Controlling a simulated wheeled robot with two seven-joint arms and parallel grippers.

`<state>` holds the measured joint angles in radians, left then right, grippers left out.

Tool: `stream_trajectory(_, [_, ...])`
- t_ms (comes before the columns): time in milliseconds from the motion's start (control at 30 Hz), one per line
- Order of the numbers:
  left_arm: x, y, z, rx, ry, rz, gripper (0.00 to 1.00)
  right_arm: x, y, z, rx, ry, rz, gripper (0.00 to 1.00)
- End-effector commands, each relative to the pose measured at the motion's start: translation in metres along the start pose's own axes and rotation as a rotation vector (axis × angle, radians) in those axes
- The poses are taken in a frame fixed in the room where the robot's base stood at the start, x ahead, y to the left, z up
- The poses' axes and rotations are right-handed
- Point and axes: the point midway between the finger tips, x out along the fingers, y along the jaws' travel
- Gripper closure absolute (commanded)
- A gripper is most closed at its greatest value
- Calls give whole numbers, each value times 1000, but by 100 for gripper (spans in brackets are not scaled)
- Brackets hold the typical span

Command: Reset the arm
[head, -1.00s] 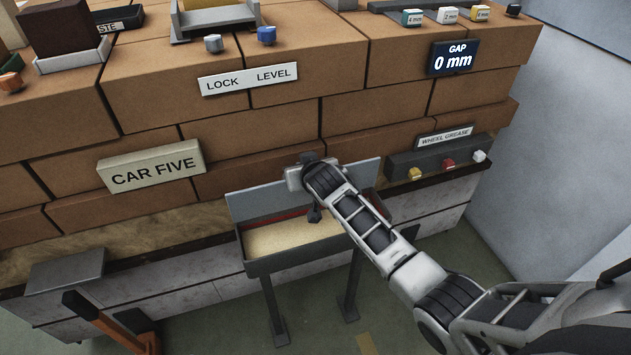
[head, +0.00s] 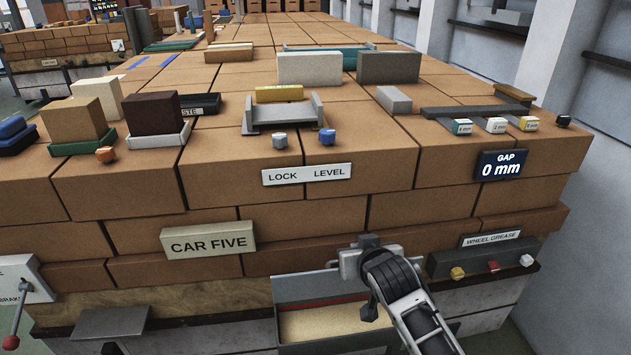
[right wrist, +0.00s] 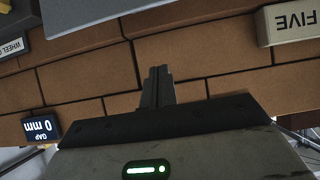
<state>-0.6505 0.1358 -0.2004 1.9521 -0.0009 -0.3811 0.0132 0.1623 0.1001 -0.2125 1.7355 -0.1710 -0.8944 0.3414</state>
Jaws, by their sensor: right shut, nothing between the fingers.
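My right arm (head: 408,300) comes in from the bottom right in the head view. Its gripper (head: 368,241) is in front of the brick stack, above the sand-coloured tray (head: 335,325) and left of the wheel grease panel (head: 484,258). In the right wrist view the two dark fingers (right wrist: 157,76) are together, with nothing between them, and point at the brick wall. My left gripper is not in view.
A stack of large brown bricks (head: 290,218) fills the scene, with a CAR FIVE plate (head: 207,241), a LOCK LEVEL label (head: 306,174) and a GAP display (head: 501,165) on its front. Loose blocks (head: 153,113) and a grey cradle (head: 283,116) stand on top. A red-handled lever (head: 14,325) is at the far left.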

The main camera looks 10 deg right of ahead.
Motion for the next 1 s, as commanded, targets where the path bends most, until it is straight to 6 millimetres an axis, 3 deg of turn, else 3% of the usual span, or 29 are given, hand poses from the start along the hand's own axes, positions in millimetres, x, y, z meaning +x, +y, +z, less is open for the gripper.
stream_trajectory(133, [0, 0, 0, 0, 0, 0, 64, -7, -4, 38, -23, -27, -29, 100])
stream_trajectory(233, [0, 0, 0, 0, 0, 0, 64, -25, -10, 94, -56, -57, -80, 100])
stream_trajectory(400, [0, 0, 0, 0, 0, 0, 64, -78, -20, 186, -106, -93, -172, 100])
stream_trajectory(500, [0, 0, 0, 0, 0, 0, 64, -110, -24, 222, -121, -104, -209, 100])
stream_trajectory(600, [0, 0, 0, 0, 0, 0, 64, -134, -26, 244, -127, -110, -231, 100])
stream_trajectory(700, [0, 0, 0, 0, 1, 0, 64, -145, -27, 253, -132, -111, -241, 100])
stream_trajectory(1000, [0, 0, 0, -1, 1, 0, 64, -148, -27, 255, -133, -111, -243, 100])
